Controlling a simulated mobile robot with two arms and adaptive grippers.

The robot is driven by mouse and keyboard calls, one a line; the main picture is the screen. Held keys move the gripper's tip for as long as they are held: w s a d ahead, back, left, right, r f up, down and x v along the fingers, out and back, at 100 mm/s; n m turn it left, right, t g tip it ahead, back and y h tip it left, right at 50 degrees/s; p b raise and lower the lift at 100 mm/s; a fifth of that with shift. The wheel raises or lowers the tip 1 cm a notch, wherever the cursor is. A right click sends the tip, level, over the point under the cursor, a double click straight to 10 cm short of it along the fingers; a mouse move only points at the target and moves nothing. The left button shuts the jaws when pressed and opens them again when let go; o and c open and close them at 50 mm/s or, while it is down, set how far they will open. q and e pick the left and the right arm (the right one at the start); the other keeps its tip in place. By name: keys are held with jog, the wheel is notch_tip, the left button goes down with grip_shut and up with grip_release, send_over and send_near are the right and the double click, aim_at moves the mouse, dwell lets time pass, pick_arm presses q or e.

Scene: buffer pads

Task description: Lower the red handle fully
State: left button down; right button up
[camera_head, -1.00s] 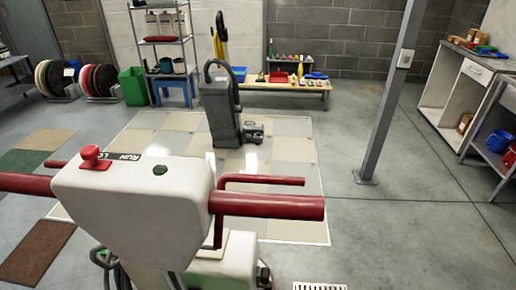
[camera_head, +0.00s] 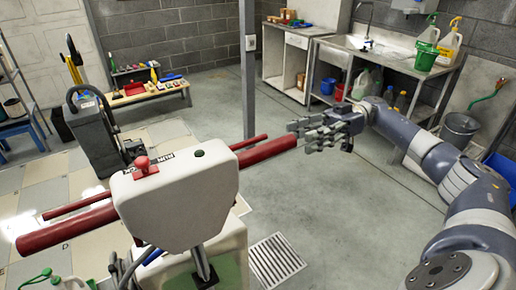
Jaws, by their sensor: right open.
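A white floor machine head (camera_head: 180,200) stands upright in front of me, with a red knob (camera_head: 143,165) and a dark green button on top. A red handle (camera_head: 266,151) sticks out on its right side, and another red handle (camera_head: 66,227) on its left, each with a thinner red bar alongside. My right gripper (camera_head: 310,133) is open, with its fingers pointing left near the outer end of the right red handle. I cannot tell whether they touch. My left gripper is out of view.
A grey upright machine (camera_head: 95,138) stands on the tiled area at left. A grey post (camera_head: 248,75) rises behind the handle. A floor grate (camera_head: 275,260) lies right of the machine. A sink bench (camera_head: 385,52) stands at the back right. The middle floor is clear.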

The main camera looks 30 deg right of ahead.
aim_at(268, 151)
jog(key=a+p, duration=0.1)
jog(key=a, duration=0.2)
jog(key=a+p, duration=0.1)
jog(key=a, duration=0.2)
jog(key=a+p, duration=0.1)
jog(key=a, duration=0.2)
jog(key=shift+s+a+r+p, duration=0.2)
jog(key=shift+a+r+p, duration=0.15)
jog(key=shift+r, duration=0.05)
jog(key=shift+a+f, duration=0.15)
jog(key=shift+a, duration=0.35)
grip_shut()
